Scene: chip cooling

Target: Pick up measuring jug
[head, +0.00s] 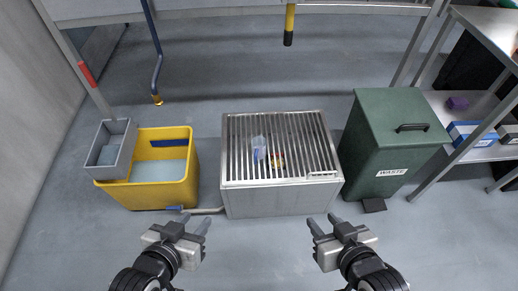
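A small clear, bluish container, which looks like the measuring jug (259,148), is on the slatted metal grate in the middle of the head view. It is small in the picture, and I cannot tell whether it stands upright or lies tilted. My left gripper (196,218) is open and empty in front of the grate box, to its left. My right gripper (321,218) is open and empty in front of the box's right side. Both are well apart from the container.
The steel grate box (260,201) also bears a small orange-red item (277,161). Left are a yellow tub (144,196) holding pale liquid and a grey bin (120,128). Right are a green waste bin (371,159) and shelving (484,154). A blue hooked pipe (156,72) hangs behind.

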